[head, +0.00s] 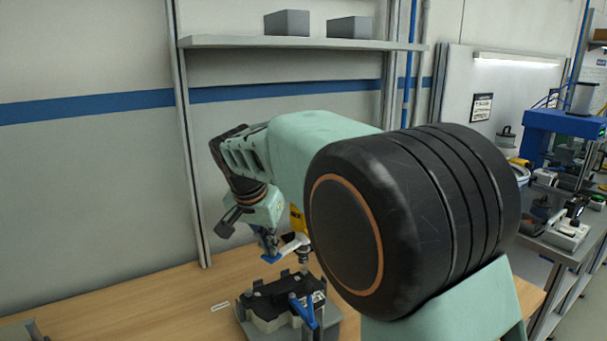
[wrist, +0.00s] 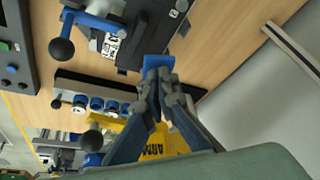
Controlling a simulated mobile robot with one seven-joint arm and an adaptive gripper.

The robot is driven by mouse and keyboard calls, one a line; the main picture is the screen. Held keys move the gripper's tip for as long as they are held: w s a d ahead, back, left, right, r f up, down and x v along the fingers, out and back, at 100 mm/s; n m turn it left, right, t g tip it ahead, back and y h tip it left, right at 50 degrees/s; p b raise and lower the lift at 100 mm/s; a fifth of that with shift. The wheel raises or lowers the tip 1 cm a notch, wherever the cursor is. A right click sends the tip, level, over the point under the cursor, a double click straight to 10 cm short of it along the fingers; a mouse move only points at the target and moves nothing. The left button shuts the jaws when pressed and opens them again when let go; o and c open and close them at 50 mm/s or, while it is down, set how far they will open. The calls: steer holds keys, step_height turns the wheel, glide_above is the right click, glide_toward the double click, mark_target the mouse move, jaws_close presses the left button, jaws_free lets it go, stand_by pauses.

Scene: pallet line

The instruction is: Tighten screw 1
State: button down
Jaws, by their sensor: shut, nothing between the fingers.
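My gripper (wrist: 158,70) is shut with its blue-grey fingers together and nothing between them; a flat blue piece shows at their tips. In the head view my gripper (head: 268,254) is above the back left of a dark fixture (head: 268,318) on the wooden table. The fixture holds a black part (head: 272,289), and a blue-handled clamp (head: 304,312) stands at its front. In the wrist view the dark part (wrist: 143,38) lies beside my fingertips; I cannot tell whether they touch. Small bolt-like heads (wrist: 184,27) show near it, but I cannot tell which is screw 1.
A black ball knob (wrist: 61,49) on a clamp, a rack with blue round pieces (wrist: 95,103) and a yellow lettered object (wrist: 138,138) lie close by. Bare wooden table (head: 150,308) is left of the fixture. A wall shelf (head: 300,43) hangs behind.

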mark_target(271, 259)
steer(key=shift+f+b, duration=1.1)
steer(key=shift+f, duration=0.6)
steer(key=shift+s+f+b, duration=0.15)
steer(key=shift+f+b, duration=0.25)
steer(key=shift+f, duration=0.3)
stand_by(0.9)
stand_by(0.9)
steer(key=shift+r+p, duration=3.5)
steer(key=shift+r, duration=1.25)
